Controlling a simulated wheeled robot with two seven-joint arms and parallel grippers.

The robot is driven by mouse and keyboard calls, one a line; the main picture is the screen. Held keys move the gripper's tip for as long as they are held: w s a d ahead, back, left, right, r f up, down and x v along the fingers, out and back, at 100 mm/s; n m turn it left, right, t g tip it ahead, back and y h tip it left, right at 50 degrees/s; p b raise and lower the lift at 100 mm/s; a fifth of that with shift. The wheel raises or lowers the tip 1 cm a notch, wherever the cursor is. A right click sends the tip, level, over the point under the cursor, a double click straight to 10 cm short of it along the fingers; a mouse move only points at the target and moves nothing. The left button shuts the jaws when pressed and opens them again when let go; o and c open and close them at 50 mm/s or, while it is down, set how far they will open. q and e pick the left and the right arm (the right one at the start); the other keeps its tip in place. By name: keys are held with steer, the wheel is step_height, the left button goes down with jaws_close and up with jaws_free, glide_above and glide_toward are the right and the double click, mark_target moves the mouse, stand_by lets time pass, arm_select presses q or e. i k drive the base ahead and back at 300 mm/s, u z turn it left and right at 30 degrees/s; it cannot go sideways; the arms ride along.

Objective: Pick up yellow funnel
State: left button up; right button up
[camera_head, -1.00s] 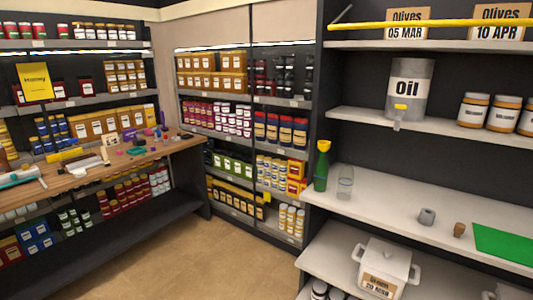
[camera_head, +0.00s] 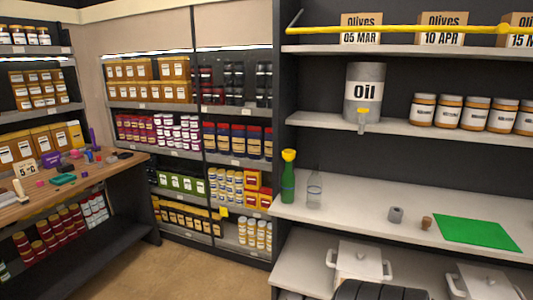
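The yellow funnel (camera_head: 289,155) sits in the mouth of a green bottle (camera_head: 288,184). The bottle stands upright at the left end of the white middle shelf (camera_head: 360,212) on the right. A clear glass bottle (camera_head: 314,190) stands just right of it. Neither of my grippers can be made out in this view. A dark ribbed shape at the bottom edge looks like part of my own arm, but no fingers show.
A grey oil can (camera_head: 365,97) with a yellow tap is on the shelf above. A grey ring (camera_head: 396,214), a cork (camera_head: 426,223) and a green mat (camera_head: 477,233) lie to the right. White pots (camera_head: 358,262) stand below. A cluttered wooden table (camera_head: 75,178) is at left.

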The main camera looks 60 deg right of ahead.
mark_target(289, 155)
steer(key=z, duration=0.1)
steer(key=i, duration=2)
steer(key=z, duration=0.85)
steer(key=i, duration=1)
steer(key=z, duration=1.65)
steer(key=i, duration=0.7)
steer(key=z, duration=0.6)
